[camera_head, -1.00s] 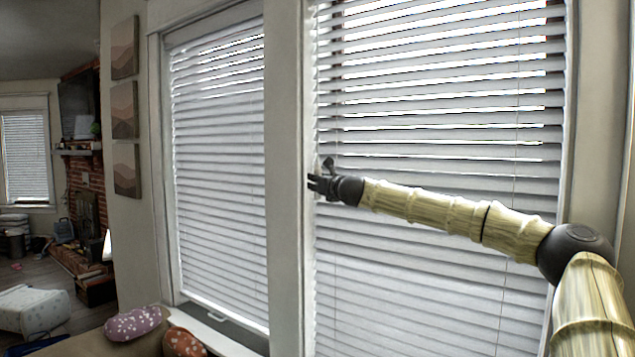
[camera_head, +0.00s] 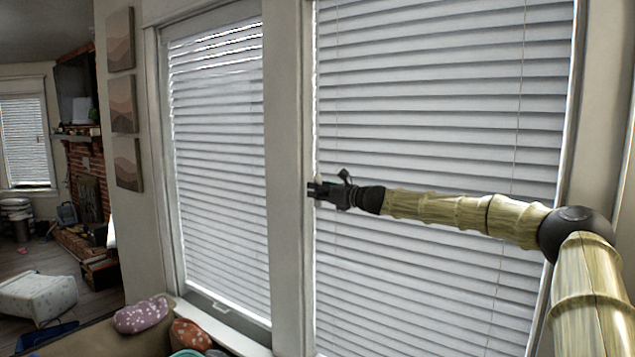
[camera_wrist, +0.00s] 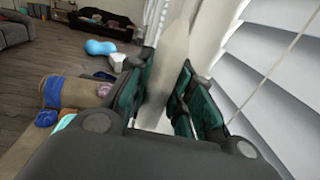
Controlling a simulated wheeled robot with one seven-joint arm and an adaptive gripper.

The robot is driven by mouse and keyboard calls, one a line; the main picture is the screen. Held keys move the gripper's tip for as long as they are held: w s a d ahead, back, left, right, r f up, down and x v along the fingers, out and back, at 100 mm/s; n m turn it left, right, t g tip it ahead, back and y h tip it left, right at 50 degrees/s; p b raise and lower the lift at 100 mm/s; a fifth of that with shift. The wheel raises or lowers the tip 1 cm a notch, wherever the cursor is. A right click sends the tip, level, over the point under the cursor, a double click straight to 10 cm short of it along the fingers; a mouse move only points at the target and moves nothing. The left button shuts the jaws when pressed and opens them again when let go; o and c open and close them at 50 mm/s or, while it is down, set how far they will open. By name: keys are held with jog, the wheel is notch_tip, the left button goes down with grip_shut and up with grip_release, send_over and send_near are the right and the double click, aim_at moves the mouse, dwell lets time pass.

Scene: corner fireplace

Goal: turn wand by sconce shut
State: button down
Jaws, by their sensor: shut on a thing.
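The blind on the right window (camera_head: 440,120) has its slats tilted shut, with hardly any light between them. My gripper (camera_head: 313,190) is at the left edge of this blind, beside the white post between the windows. It is shut on the wand, a thin pale rod that shows only faintly just above the fingers in the head view. In the wrist view, my gripper's dark green finger pads (camera_wrist: 165,92) stand on both sides of a pale upright strip; I cannot tell there how much of it is wand and how much is post. No sconce shows.
The left window's blind (camera_head: 215,170) hangs beyond the white post (camera_head: 286,180), with light showing near its top. Below are a couch back with patterned cushions (camera_head: 141,315). A thin cord (camera_wrist: 268,78) hangs close to my gripper in the wrist view.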

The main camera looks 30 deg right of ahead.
jog(key=shift+y+p, duration=0.3)
jog(key=shift+p, duration=0.2)
jog(key=c, duration=1.2)
grip_release()
jog(key=shift+d, duration=0.15)
jog(key=shift+c, duration=0.2)
jog(key=shift+s, duration=0.15)
jog(key=v, duration=1.1)
jog(key=shift+s+d, duration=0.3)
jog(key=shift+r, duration=0.1)
